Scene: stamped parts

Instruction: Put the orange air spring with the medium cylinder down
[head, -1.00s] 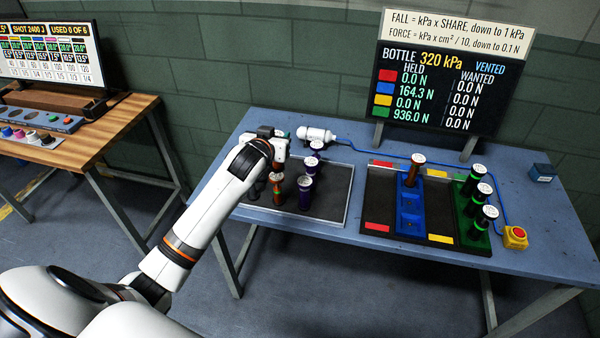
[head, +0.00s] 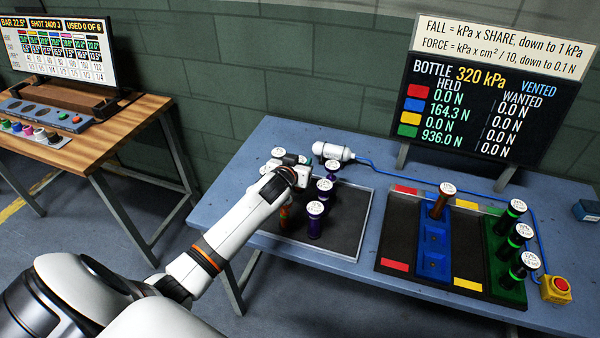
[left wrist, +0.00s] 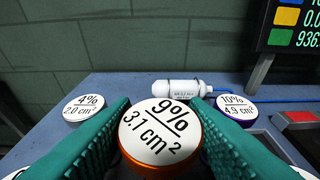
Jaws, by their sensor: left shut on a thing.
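My left gripper (head: 287,178) is over the dark parts tray (head: 352,243). In the left wrist view, its green fingers (left wrist: 160,135) are shut on an orange-rimmed air spring (left wrist: 161,132) with a white cap reading 9% and 3.1 cm². In the head view this orange air spring (head: 284,215) shows below the gripper, upright, its cap hidden. I cannot tell whether its foot touches the tray. Another orange-brown spring (head: 439,207) stands in the far end of the blue block (head: 433,262). My right gripper is not in view.
Several purple springs (head: 314,225) stand close to the right of the gripper. A white bottle (head: 333,151) lies behind. The green block (head: 503,283) holds three green-banded springs. A red button (head: 556,288) sits at right. The board (head: 480,105) reads 320 kPa, vented.

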